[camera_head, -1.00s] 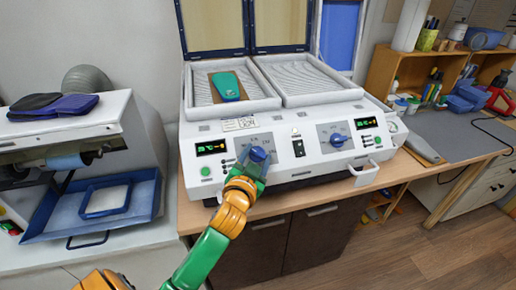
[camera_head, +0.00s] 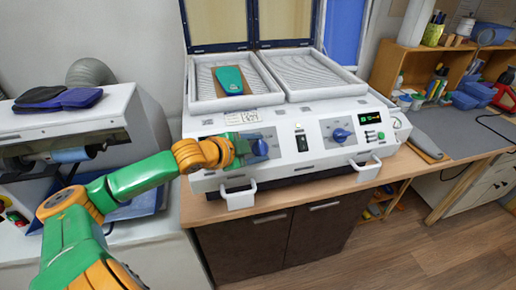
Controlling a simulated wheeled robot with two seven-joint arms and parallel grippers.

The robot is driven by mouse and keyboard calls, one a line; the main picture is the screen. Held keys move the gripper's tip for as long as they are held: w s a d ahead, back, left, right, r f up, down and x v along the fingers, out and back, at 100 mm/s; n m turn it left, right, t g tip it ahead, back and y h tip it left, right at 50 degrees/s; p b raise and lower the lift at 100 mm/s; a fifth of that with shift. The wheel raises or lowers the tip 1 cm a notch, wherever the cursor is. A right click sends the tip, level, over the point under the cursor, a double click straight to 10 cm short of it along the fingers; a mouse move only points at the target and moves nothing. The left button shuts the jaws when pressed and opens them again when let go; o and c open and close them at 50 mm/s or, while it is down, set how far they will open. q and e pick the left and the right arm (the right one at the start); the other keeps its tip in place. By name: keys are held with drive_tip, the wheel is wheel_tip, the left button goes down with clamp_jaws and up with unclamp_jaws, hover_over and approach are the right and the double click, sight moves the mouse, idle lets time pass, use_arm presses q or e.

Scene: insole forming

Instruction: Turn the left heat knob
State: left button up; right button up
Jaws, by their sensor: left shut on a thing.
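The left heat knob (camera_head: 260,148) is blue and sits on the grey dial plate on the front of the white forming machine (camera_head: 290,118). My left gripper (camera_head: 246,148) reaches it from the left and is shut on it, covering its left side. The knob's pointer angle is hard to tell. The left display is hidden behind my left arm. The right heat knob (camera_head: 340,135) is blue and free, beside a lit green display (camera_head: 372,118). My right gripper is not in view.
The machine's lid (camera_head: 251,46) stands open, and a green insole (camera_head: 229,78) lies on the left bed. White handles (camera_head: 238,196) stick out at the front. A grey machine (camera_head: 60,125) with dark insoles (camera_head: 58,98) on top stands at left. Shelves (camera_head: 405,65) stand at right.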

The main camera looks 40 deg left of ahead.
use_arm(q)
drive_tip(key=shift+m+g, duration=0.4)
drive_tip(key=o, duration=1.4)
drive_tip(key=shift+w, duration=0.1)
drive_tip(key=shift+c, duration=0.2)
